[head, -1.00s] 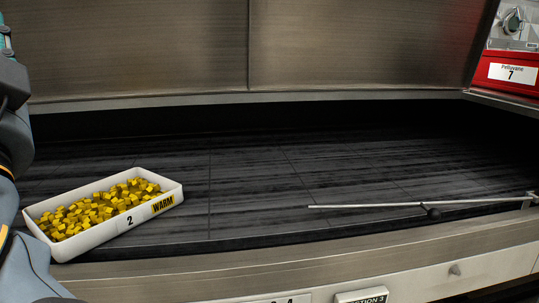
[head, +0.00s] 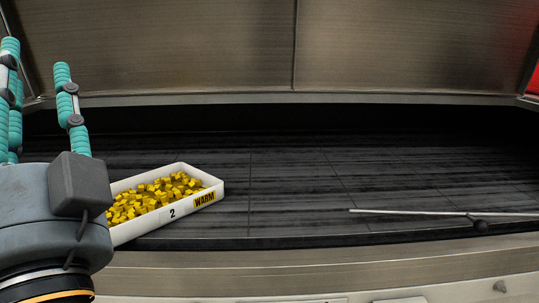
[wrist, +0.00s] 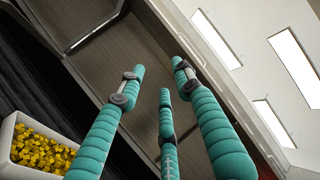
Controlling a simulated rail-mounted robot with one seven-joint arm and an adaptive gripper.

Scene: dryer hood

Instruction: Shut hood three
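The hood (head: 190,45) is a brushed metal lid in two panels, raised above a dark slatted bed (head: 290,175). Its lower edge stands clear of the bed, and the opening shows dark behind. The number of this hood cannot be read now. My gripper (head: 38,85) is at the left in the head view, teal fingers pointing up and spread apart, with nothing between them. In the wrist view my gripper (wrist: 158,85) is open, its fingers pointing towards the raised hood (wrist: 100,40); I see no clear contact.
A white tray (head: 172,213) of yellow pieces, marked 2 and WARM, sits on the bed's front left, partly behind my wrist. A thin metal rod (head: 430,212) lies across the bed's right side. A metal front ledge (head: 320,262) runs below. A red panel shows at far right.

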